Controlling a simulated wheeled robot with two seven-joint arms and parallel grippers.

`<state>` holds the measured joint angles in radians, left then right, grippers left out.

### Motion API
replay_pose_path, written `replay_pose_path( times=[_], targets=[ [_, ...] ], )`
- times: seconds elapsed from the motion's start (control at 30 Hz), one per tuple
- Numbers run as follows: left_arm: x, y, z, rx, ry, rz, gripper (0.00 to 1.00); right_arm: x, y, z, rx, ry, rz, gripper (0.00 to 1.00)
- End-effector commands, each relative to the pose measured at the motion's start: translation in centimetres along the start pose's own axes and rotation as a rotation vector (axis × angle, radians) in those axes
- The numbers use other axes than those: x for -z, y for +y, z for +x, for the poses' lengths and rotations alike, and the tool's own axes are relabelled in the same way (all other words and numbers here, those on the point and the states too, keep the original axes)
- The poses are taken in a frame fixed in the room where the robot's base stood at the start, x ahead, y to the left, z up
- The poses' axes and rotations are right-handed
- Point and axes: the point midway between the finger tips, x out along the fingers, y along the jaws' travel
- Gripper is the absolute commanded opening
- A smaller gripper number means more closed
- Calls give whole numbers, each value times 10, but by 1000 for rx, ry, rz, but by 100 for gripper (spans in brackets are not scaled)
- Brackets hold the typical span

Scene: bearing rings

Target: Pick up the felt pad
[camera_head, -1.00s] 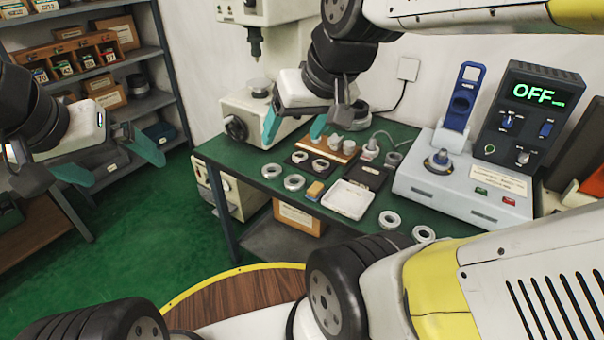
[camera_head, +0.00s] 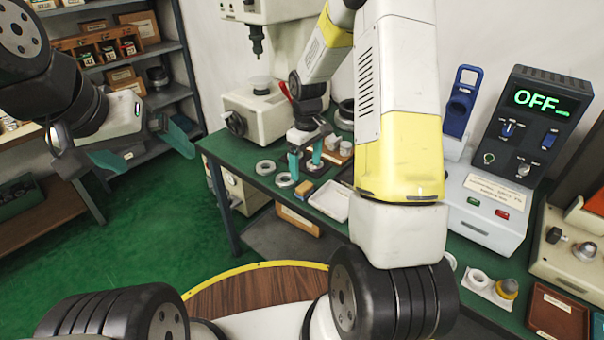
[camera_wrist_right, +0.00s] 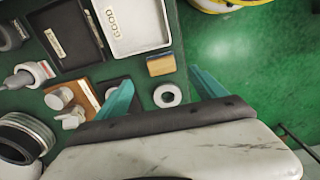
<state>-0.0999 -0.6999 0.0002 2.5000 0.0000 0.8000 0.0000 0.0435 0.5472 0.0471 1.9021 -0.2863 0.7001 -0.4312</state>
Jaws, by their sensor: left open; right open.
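A small block with a tan top and a dark lower layer, which looks like the felt pad, lies on the green bench at the front of the white tray; it shows in the head view (camera_head: 304,190) and in the right wrist view (camera_wrist_right: 160,65). My right gripper (camera_head: 305,163) is open and empty, pointing down above the bench just behind the pad. In the right wrist view my right gripper (camera_wrist_right: 164,88) has a metal ring (camera_wrist_right: 167,95) between its fingertips, with the pad just beyond. My left gripper (camera_head: 155,155) is open and empty, away from the bench at the left.
A white tray (camera_wrist_right: 150,40) marked GOOD lies beside the pad, with a dark tray (camera_wrist_right: 70,45) next to it. Rings (camera_head: 265,167) lie on the bench to the left. A wooden block with small parts (camera_wrist_right: 84,98) is close to my right gripper. My right arm hides part of the bench.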

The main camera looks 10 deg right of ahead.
Motion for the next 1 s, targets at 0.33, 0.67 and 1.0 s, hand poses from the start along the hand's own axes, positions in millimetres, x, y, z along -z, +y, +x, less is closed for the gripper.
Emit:
replay_pose_path(
  times=[0.33, 0.67, 1.0],
  targets=[
    [0, 0, 0, 0, 0, 0, 100, 2, 0, 38, 8, -13, -17, 80],
    [0, 0, 0, 0, 0, 0, 100, 4, -4, 83, 8, -13, -15, 80],
    [0, 0, 0, 0, 0, 0, 100, 4, -4, 90, 6, -10, -15, 78]
  ],
)
